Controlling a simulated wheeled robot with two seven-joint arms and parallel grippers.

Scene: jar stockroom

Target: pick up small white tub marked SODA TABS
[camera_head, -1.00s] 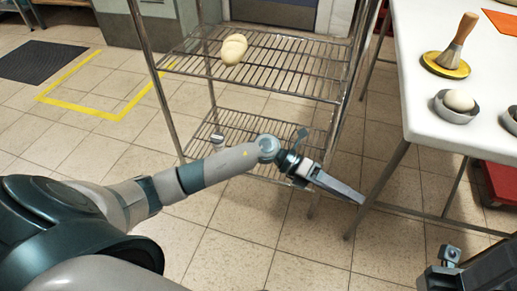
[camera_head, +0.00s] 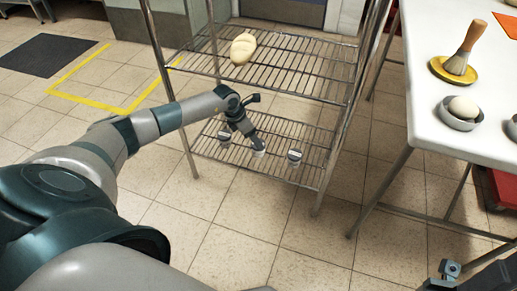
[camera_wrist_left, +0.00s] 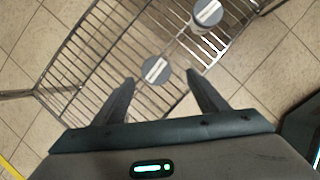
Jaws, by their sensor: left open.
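Several small white tubs with grey lids stand on the lower wire shelf. One tub (camera_head: 258,153) is at the tip of my left gripper (camera_head: 257,145), which partly hides it. Another tub (camera_head: 294,157) stands to its right, and a third (camera_head: 224,138) to its left. In the left wrist view my left gripper (camera_wrist_left: 160,78) is open, and one tub (camera_wrist_left: 155,70) shows between and just beyond its fingertips. A second tub (camera_wrist_left: 207,15) stands farther up. The lid lettering is too small to read. Part of my right gripper (camera_head: 450,270) shows at bottom right; its jaws are unclear.
A white table (camera_head: 425,110) on the right holds a brush (camera_head: 462,45) and a bowl with an egg (camera_head: 463,107).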

